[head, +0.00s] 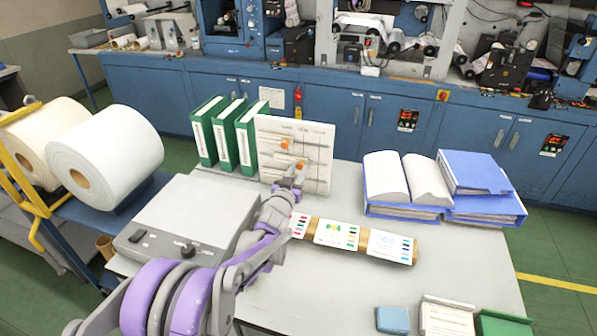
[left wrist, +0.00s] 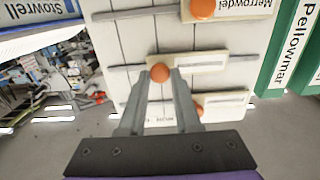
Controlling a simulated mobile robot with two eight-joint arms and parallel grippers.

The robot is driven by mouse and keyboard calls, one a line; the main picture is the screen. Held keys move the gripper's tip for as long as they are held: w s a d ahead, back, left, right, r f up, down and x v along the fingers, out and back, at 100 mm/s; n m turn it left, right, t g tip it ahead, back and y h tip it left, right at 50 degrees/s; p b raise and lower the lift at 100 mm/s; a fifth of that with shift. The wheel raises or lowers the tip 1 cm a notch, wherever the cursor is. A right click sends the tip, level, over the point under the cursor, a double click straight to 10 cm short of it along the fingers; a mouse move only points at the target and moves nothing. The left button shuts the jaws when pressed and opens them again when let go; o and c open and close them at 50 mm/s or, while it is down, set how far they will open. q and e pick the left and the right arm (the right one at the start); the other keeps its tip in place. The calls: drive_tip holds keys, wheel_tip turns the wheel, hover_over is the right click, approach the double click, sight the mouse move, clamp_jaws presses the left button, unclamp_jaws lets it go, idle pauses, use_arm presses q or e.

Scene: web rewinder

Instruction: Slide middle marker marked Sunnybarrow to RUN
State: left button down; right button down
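A pale upright board (head: 322,150) with horizontal slots stands on the table and carries orange-knobbed markers. The top marker (head: 285,143) sits left of the middle marker (head: 300,164). The left wrist view is upside down. There, the middle marker's orange knob (left wrist: 160,73) lies between the fingertips of my left gripper (left wrist: 161,80), with both fingers against its sides. Its white label is unreadable from here. The Merrowdel marker (left wrist: 202,9) and the top marker (left wrist: 198,110) are nearby. My left gripper (head: 291,174) hides part of the board in the head view. My right gripper is out of view.
Green binders (head: 226,135) stand left of the board. Blue binders (head: 470,185) lie to the right. A grey box (head: 185,222) sits under my left arm, and a strip with printed cards (head: 340,234) lies in front of the board. A blue block (head: 393,320) is near the front edge.

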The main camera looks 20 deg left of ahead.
use_arm(q)
drive_tip(key=c, duration=0.6)
unclamp_jaws()
drive_tip(key=shift+c, duration=0.2)
drive_tip(key=shift+s, duration=0.1)
drive_tip(key=s+b, duration=0.1)
drive_tip(key=s, duration=0.9)
drive_tip(key=shift+s+a+b, duration=0.15)
drive_tip(key=shift+s+b, duration=0.15)
drive_tip(key=shift+s, duration=0.05)
drive_tip(key=s+d+f+g+p, duration=0.1)
drive_tip(key=s+g, duration=0.5)
drive_tip(key=s, duration=1.1)
drive_tip(key=s+d+f+g+p, duration=0.2)
drive_tip(key=s+f+g, duration=0.3)
drive_tip(key=s, duration=1.2)
drive_tip(key=shift+s+g+y+p, duration=0.2)
drive_tip(key=shift+g+y+p, duration=0.1)
drive_tip(key=shift+g+p, duration=0.55)
